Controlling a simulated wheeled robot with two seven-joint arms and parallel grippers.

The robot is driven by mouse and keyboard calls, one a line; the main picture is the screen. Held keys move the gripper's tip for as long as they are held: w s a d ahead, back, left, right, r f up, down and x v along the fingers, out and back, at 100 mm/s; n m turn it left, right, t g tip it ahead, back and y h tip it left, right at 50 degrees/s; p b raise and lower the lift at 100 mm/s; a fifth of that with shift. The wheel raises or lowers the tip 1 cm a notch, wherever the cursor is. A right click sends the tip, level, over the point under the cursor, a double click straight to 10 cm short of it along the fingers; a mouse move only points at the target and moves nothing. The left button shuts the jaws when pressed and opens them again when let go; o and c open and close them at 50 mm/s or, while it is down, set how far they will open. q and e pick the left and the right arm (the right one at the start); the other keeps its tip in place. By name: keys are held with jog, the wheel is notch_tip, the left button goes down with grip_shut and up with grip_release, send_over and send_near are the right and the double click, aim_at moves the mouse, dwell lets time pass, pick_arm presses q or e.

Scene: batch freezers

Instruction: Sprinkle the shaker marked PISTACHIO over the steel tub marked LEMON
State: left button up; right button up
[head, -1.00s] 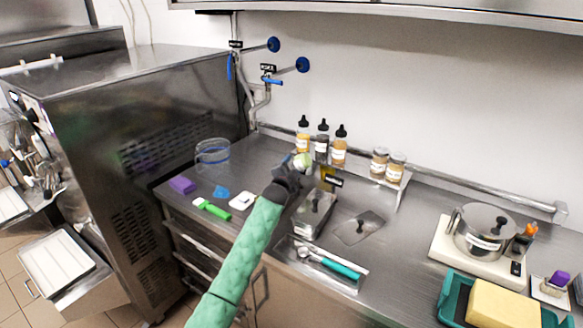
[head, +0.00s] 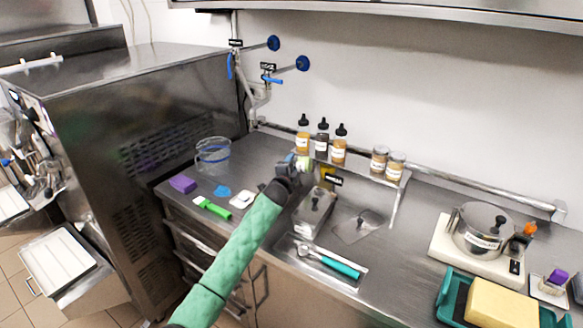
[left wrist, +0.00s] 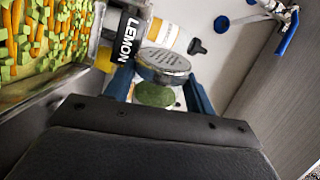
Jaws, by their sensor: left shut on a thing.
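My left gripper (head: 298,164) is shut on a small shaker (head: 305,164) with pale green showing, held above the counter in front of the rack. In the left wrist view, the shaker's perforated metal lid (left wrist: 163,64) and green contents (left wrist: 155,95) show between the blue fingers (left wrist: 162,86). Its marking cannot be read. A black tag reading LEMON (left wrist: 128,37) is close beside the shaker; it is small in the head view (head: 333,180). The tagged tub is mostly hidden by the gripper and the steel box in front.
A steel box with a knobbed lid (head: 313,214) and a loose lid (head: 360,226) are near the gripper. The rack (head: 398,190) holds bottles and jars (head: 396,165). A tray with a teal-handled scoop (head: 335,264) is in front. A clear tub (head: 213,156) stands left.

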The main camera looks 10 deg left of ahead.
pick_arm(q)
jog(key=shift+a+r+m+p, duration=0.1)
jog(key=shift+r+m+p, duration=0.7)
jog(key=shift+m, duration=0.4)
jog(key=shift+r+m+p, duration=0.45)
jog(key=shift+m, duration=0.45)
jog(key=shift+r+m+p, duration=1.45)
jog(key=shift+m+p, duration=0.45)
jog(key=shift+m, duration=0.2)
jog(key=shift+m, duration=0.3)
jog(key=shift+r+m+p, duration=1.05)
jog(key=shift+m+p, duration=0.55)
jog(key=shift+p, duration=0.25)
jog(key=shift+r+m, duration=0.25)
jog(key=shift+m, duration=0.35)
